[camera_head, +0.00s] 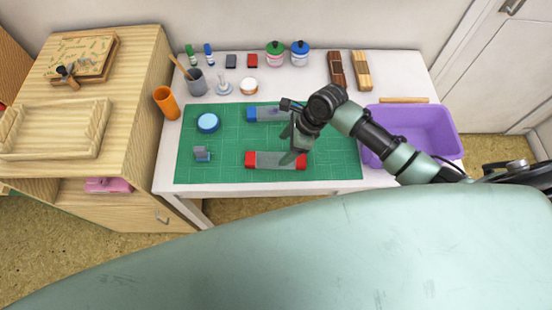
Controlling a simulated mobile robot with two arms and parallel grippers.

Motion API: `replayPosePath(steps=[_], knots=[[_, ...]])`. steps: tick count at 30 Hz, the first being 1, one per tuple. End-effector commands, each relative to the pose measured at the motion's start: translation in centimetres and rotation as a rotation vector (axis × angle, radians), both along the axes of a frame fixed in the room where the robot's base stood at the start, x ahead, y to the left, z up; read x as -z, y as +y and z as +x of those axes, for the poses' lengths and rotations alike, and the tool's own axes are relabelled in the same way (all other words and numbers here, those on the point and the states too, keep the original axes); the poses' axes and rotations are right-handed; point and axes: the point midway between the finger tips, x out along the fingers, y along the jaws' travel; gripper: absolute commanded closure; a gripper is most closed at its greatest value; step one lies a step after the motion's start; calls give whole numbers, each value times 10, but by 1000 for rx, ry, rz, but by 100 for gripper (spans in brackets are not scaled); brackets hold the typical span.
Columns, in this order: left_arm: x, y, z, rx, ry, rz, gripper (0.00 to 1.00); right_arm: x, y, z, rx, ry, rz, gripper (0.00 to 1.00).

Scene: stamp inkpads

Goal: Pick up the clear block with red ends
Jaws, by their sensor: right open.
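The clear block with red ends (270,160) lies flat on the green cutting mat (225,172), near its front edge. Its long side runs left to right. My right gripper (289,147) is open above the right part of this block and hides a bit of it. One finger overlaps the block in the picture; I cannot tell whether it touches. A similar clear block with blue ends (268,114) lies farther back on the mat, partly covered by my gripper. My left gripper is not in view.
A round blue inkpad (208,123) and a small grey-blue stamp (202,154) lie on the mat's left. A purple bin (440,120) stands right, beside my right arm. Ink jars (275,57), an orange cup (166,103) and wooden blocks (361,70) line the back and left.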

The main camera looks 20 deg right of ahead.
Motion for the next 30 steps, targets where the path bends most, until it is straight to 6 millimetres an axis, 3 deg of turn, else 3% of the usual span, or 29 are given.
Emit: replayPosePath(steps=[13, 22, 23, 30], knots=[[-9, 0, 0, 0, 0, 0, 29, 55, 21, 1, -3, -2, -2, 29], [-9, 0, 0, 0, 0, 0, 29, 60, 23, 2, -4, -5, -2, 29], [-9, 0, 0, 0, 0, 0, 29, 60, 23, 2, -4, -5, -2, 35], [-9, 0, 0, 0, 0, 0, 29, 60, 23, 2, -4, -5, -2, 100]])
